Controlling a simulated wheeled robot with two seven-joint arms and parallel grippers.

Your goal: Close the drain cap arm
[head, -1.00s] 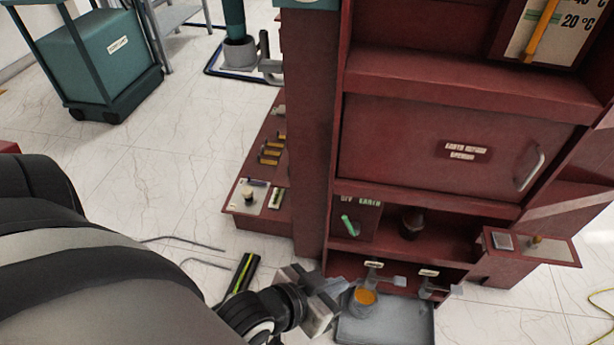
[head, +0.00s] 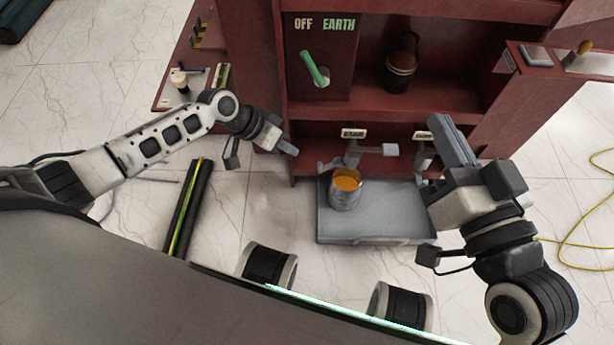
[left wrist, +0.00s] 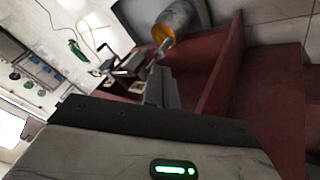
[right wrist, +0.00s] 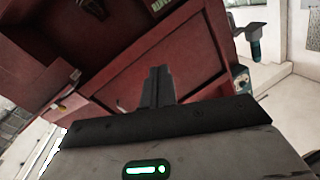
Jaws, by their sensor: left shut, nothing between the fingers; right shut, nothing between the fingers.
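Two grey fittings with white labels sit low on the red cabinet. The left fitting (head: 353,156) is above a grey can (head: 345,195) of orange liquid and has a flat grey lever arm (head: 390,150) reaching right. The right fitting (head: 422,158) is partly hidden by my right gripper (head: 452,138), which is shut, empty and just right of it. My left gripper (head: 288,149) is shut and empty, left of the left fitting and apart from it. In the left wrist view, the can (left wrist: 168,28) shows beyond the shut fingers (left wrist: 160,88). I cannot read which label marks the drain.
A grey tray (head: 335,228) on the floor bears the can. Above the fittings is an OFF/EARTH panel with a green handle (head: 315,68) and a dark bushing (head: 402,65). A side shelf (head: 537,55) juts out at right. A yellow cable (head: 565,240) lies on the floor.

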